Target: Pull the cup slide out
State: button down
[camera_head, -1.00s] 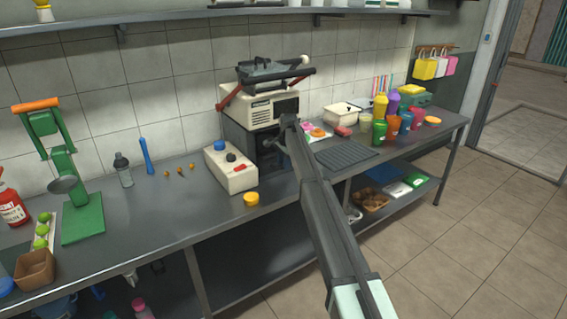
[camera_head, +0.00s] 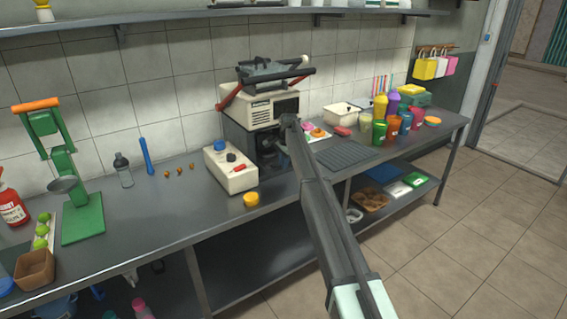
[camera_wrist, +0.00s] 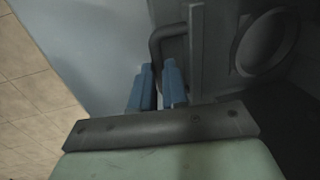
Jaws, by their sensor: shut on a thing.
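The sugarcane press (camera_head: 262,108) is a cream and dark machine at the back of the counter, with a dark lower bay. In the wrist view, the cup slide (camera_wrist: 195,55) is a grey plate with a round ring (camera_wrist: 265,42) at its right and a bent dark handle (camera_wrist: 157,42). My gripper (camera_wrist: 157,85) has its blue fingers on either side of this handle, shut on it. In the head view, my arm reaches to the front of the press and hides most of the slide and the gripper.
A ribbed dark mat (camera_head: 346,154) and several coloured cups (camera_head: 392,128) are to the right. The counter's front edge runs below my arm.

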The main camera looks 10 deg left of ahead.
jog(key=s+d, duration=1.2)
jog(key=shift+s+d, duration=0.15)
jog(key=shift+d, duration=0.1)
jog(key=c, duration=1.1)
grip_release()
jog(key=shift+c, duration=0.2)
notch_tip(320, 180, up, 14)
jog(key=s+d, duration=0.1)
jog(key=shift+s+d+f, duration=0.2)
jog(key=shift+s+d, duration=0.15)
